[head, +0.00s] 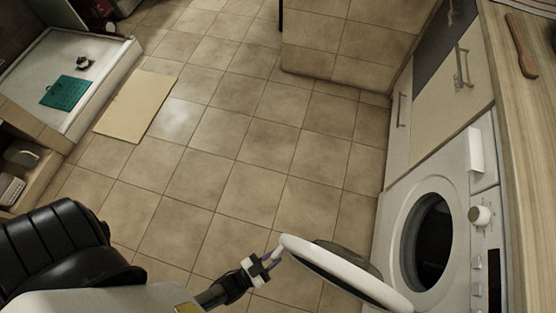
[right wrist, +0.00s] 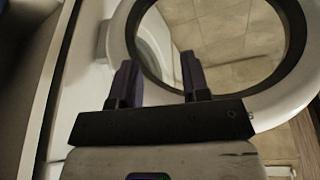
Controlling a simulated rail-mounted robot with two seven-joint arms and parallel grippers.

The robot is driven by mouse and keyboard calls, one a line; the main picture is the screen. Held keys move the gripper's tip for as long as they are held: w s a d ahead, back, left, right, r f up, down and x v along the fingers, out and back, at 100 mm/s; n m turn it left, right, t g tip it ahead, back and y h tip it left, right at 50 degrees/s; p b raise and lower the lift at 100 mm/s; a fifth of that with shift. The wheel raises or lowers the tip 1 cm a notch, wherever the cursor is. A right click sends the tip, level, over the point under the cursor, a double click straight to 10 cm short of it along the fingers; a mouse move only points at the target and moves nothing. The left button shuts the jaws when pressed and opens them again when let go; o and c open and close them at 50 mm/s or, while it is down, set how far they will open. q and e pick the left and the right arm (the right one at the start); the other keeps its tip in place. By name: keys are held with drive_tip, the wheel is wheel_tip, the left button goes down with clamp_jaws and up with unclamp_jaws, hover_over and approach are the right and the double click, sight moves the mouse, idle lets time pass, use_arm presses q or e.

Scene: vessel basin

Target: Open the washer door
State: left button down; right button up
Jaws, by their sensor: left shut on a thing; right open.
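The white front-loading washer (head: 392,215) stands at the right in the head view. Its round door (head: 335,272) is swung well out from the dark drum opening (head: 433,243), with its white rim seen nearly edge-on. My left gripper (head: 275,254) is shut on the door's outer edge, at the end far from the machine. The door also shows in the right wrist view as a white ring (right wrist: 122,28) with tiled floor visible through it. My right gripper (right wrist: 160,78) is open and empty, its two dark fingers close in front of the ring; contact cannot be told.
A wooden counter (head: 528,130) runs above the washer, and a pale cabinet (head: 445,105) with handles stands beyond it. Tiled floor (head: 220,160) is clear in the middle. A beige mat (head: 135,105) lies at the left beside a white shower tray (head: 119,68) holding a green mat (head: 69,91).

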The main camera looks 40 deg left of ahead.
use_arm(q)
drive_tip(key=s+d, duration=0.4)
drive_tip(key=s, duration=0.4)
drive_tip(key=shift+s, duration=0.25)
drive_tip(key=shift+f, duration=0.1)
drive_tip(key=c, duration=1.1)
unclamp_jaws()
drive_tip(key=shift+w+d, duration=0.1)
drive_tip(key=shift+d, duration=0.15)
drive_tip(key=shift+o, duration=0.2)
drive_tip(key=shift+a, duration=0.1)
drive_tip(key=v, duration=1.4)
drive_tip(key=shift+w+a, duration=0.1)
